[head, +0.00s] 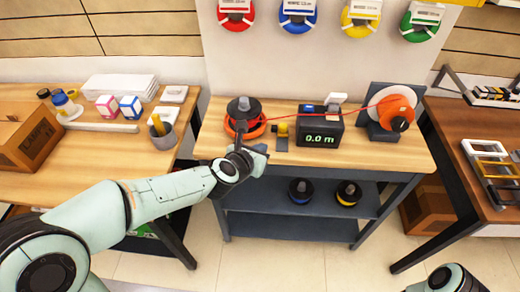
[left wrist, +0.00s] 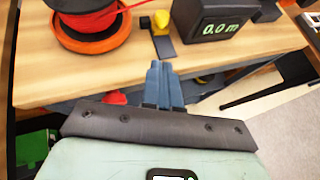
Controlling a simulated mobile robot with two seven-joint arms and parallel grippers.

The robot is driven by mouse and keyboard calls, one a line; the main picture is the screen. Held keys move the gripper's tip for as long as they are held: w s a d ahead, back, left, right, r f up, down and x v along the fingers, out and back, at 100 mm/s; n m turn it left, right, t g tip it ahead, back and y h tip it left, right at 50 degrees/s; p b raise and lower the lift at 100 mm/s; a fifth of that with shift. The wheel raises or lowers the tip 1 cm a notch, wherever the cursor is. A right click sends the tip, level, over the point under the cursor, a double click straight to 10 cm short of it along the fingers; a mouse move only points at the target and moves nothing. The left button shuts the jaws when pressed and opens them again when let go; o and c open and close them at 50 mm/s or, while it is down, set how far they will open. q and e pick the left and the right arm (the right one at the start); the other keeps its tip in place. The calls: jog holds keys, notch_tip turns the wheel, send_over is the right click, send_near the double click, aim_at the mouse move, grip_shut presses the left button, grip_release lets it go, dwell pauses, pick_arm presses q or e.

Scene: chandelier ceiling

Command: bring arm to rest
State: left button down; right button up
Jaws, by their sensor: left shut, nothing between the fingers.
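My left arm comes in from the left in the head view. Its gripper (head: 262,154) is at the front edge of the middle workbench (head: 350,150), just in front of the orange spool base (head: 247,127). In the left wrist view the fingers (left wrist: 160,72) are together and empty, pointing toward the bench. The spool base also shows there (left wrist: 92,36), with a red spool on it. Only a rounded part of my right arm (head: 447,280) shows at the bottom right of the head view; its gripper is out of view.
A black meter (head: 320,127) reading 0.0 m, a small yellow part (head: 282,130) and an orange-and-white reel (head: 392,108) stand on the bench. A red line runs from spool to reel. Side tables hold a cardboard box (head: 28,136) and metal frames (head: 490,165). Open floor lies in front.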

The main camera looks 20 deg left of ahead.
dwell(0.4)
pick_arm(q)
jog(key=s+f+m+g+p, duration=0.2)
jog(key=s+f+m+g, duration=0.25)
jog(key=f+m, duration=0.6)
jog(key=s+f+m+g+p, duration=0.25)
jog(key=s+f+m, duration=0.3)
jog(key=f, duration=0.95)
jog(key=s+d+f+m+g+p, duration=0.1)
jog(key=s+f+m+g, duration=0.1)
jog(key=s+m, duration=0.3)
jog(key=s+d+f+m+g+h+p, duration=0.1)
jog(key=s+f+m, duration=0.3)
jog(key=s, duration=0.5)
jog(key=s+d+f+m+g+h, duration=0.1)
jog(key=s+d+f+m+g, duration=0.1)
jog(key=s, duration=0.5)
notch_tip(320, 180, down, 3)
jog(key=m+g, duration=0.1)
jog(key=m, duration=0.2)
jog(key=shift+s+d+m+p, duration=0.3)
jog(key=shift+d+p, duration=0.05)
jog(key=shift+p, duration=0.05)
pick_arm(e)
notch_tip(320, 180, up, 8)
jog(key=w, duration=0.2)
jog(key=shift+w+f, duration=0.2)
pick_arm(q)
jog(key=shift+w+r, duration=0.1)
jog(key=shift+w, duration=0.05)
